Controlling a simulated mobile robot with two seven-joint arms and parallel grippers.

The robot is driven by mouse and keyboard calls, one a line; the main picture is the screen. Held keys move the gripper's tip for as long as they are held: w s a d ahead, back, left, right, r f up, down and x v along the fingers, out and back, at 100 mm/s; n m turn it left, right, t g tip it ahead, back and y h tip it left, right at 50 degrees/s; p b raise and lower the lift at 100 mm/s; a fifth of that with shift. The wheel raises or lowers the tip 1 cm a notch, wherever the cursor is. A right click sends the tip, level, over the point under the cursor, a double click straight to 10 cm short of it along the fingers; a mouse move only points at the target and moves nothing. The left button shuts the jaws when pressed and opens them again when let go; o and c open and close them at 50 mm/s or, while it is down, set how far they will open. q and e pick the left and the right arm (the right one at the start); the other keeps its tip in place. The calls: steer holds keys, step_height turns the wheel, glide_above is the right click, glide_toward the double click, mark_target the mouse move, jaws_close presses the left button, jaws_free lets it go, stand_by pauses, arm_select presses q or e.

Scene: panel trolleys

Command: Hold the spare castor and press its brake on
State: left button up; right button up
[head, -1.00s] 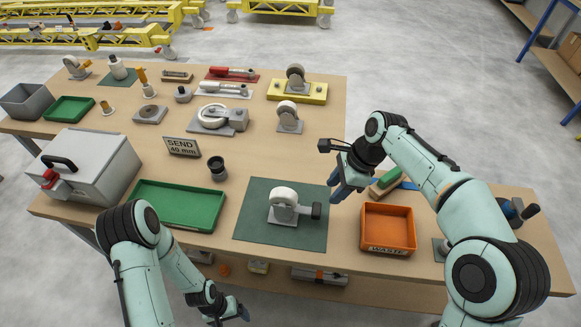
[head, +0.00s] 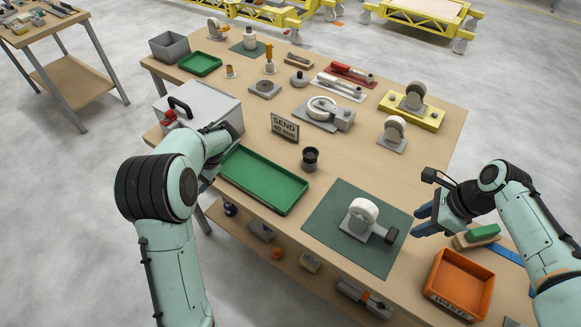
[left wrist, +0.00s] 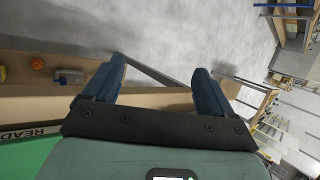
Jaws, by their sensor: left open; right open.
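A green tray (head: 262,205) lies left of the mat, with a black cup-like part (head: 310,158) behind it. An orange waste bin (head: 459,286) and a green-topped brush (head: 482,233) are at right. Other castors (head: 395,132) stand farther back. The grey box (head: 222,108) is beside my left arm.

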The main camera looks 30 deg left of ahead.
arm_select(q)
steer(key=w+d+r+m+t, duration=0.15)
steer(key=w+d+m, duration=0.25)
steer(key=w+d, duration=0.4)
steer(key=m+t+h, duration=0.3)
steer(key=m+h, duration=0.3)
steer(key=m, duration=1)
glide_toward(360, 211)
steer(key=shift+w+a+r, duration=0.1)
steer(key=shift+w+a, duration=0.2)
steer(key=shift+w, duration=0.2)
steer(key=shift+w+a+r, duration=0.1)
steer(key=shift+w+a, duration=0.2)
steer(key=shift+w, duration=0.25)
steer(key=shift+d, duration=0.25)
step_height(360, 211, down, 13)
steer(key=shift+f, duration=0.1)
jaws_close()
steer(key=c, duration=1.1)
jaws_free()
steer(key=shift+c, duration=0.2)
